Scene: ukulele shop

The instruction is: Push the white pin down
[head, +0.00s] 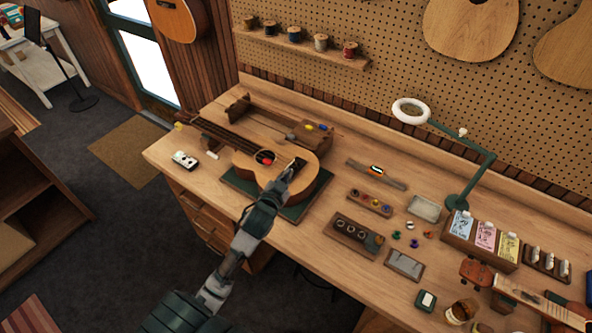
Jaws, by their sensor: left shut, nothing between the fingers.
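A ukulele (248,161) lies face up on a dark green mat (307,199) on the workbench, its neck pointing to the upper left. My left gripper (288,172) is shut and empty. Its tips are over the lower body of the ukulele, around the bridge area. I cannot tell whether they touch it. The white pin cannot be made out; the gripper covers part of the bridge area. A small red thing (267,161) shows at the sound hole. My right gripper is not in view.
The workbench (330,274) holds a wooden rack (357,237), a small peg tray (369,202), a metal tray (404,264) and a green lamp (458,201) to the right. A white-topped box (185,159) stands left of the neck. Bare wood lies before the mat.

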